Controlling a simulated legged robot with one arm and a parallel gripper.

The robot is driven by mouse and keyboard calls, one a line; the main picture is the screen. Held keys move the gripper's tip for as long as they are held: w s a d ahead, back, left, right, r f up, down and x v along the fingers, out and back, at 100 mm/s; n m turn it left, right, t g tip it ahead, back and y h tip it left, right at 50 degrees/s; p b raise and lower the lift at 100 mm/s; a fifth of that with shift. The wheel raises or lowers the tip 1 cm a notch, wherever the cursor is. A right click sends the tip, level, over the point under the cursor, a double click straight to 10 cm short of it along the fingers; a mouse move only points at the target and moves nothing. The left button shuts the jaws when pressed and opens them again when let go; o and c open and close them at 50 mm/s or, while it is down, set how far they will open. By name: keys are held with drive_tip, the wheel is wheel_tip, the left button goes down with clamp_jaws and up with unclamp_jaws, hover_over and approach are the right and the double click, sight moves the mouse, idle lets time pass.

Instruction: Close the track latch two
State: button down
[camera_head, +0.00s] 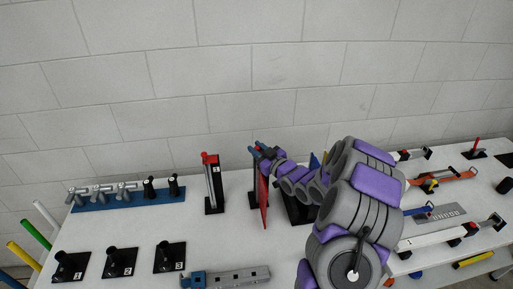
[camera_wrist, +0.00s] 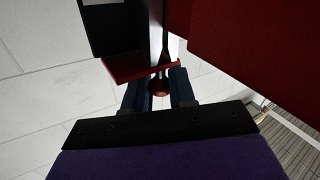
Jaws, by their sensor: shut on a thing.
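My gripper (camera_head: 264,151) is at the top of an upright red latch plate (camera_head: 264,200) near the middle of the table. In the wrist view my gripper (camera_wrist: 160,92) has its two dark blue fingers closed around a small red knob (camera_wrist: 160,84). The knob sits at the end of a dark rod beside a big red plate (camera_wrist: 255,45). A black block with a pale label (camera_wrist: 108,25) is on the other side; its label is not readable. I cannot read which number this latch bears. My arm hides part of the black stand behind it.
A similar upright latch with a red top (camera_head: 211,180) stands to the left. A blue rail (camera_head: 130,199) with clamps is further left, and black numbered bases (camera_head: 120,261) stand in front. A grey beam (camera_head: 235,278) lies at the front. Tools crowd the right side.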

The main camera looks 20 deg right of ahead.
drive_tip(key=shift+s+d+n+y+p, duration=0.1)
drive_tip(key=shift+s+n+y+p, duration=0.1)
drive_tip(key=shift+n+y+p, duration=0.5)
drive_tip(key=shift+g, duration=0.3)
drive_tip(key=c, duration=1)
unclamp_jaws()
drive_tip(key=p+v, duration=0.1)
drive_tip(key=v, duration=1.6)
drive_tip(key=shift+d+f, duration=0.2)
drive_tip(key=shift+d, duration=0.15)
drive_tip(key=shift+s, duration=0.1)
